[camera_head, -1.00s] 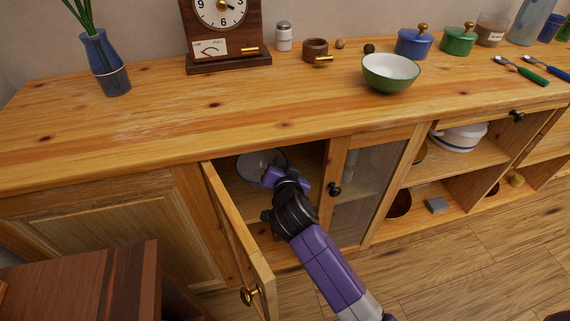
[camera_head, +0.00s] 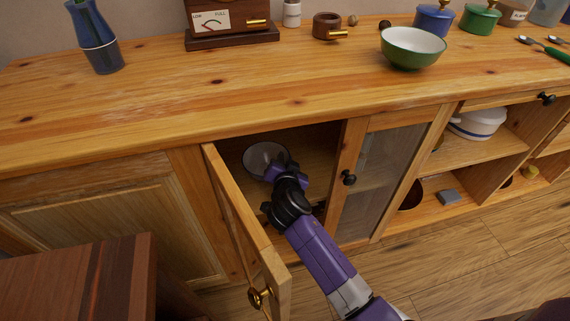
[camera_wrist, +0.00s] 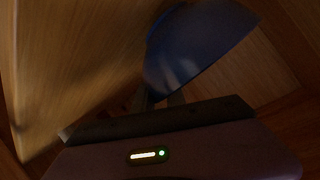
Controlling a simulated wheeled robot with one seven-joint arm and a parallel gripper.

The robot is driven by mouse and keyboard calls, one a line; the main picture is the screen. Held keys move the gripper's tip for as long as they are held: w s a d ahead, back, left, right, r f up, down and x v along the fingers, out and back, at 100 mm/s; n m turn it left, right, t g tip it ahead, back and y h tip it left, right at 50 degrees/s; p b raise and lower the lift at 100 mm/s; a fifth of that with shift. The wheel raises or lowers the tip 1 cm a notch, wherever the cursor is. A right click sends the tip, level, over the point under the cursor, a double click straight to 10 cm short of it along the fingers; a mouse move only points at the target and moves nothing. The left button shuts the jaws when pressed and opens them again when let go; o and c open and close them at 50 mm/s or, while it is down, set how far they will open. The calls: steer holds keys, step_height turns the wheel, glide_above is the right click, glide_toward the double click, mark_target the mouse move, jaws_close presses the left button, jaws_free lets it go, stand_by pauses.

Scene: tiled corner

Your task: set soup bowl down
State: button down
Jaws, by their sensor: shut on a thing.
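The soup bowl (camera_head: 262,157) is inside the open cabinet compartment, its pale interior and rim facing out in the head view. In the wrist view the bowl (camera_wrist: 195,50) shows a dark blue outside and is strongly tilted to that camera. My gripper (camera_head: 273,174) reaches through the doorway and is shut on the bowl's near edge. The fingers (camera_wrist: 163,98) also show at the bowl's edge in the wrist view. My wrist and forearm hide part of the compartment's floor, and I cannot tell whether the bowl touches a surface.
The wooden cabinet door (camera_head: 240,225) stands open left of my arm. A closed glass door (camera_head: 385,175) is on the right. On the counter (camera_head: 200,105) stand a green bowl (camera_head: 412,49), a blue vase (camera_head: 95,40) and several small pots. The counter's front middle is clear.

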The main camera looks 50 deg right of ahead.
steer(key=shift+f, duration=0.3)
steer(key=shift+f, duration=0.2)
steer(key=c, duration=1.3)
jaws_free()
steer(key=shift+c, duration=0.2)
steer(key=shift+r, duration=0.2)
steer(key=p+v, duration=0.2)
steer(key=v, duration=1)
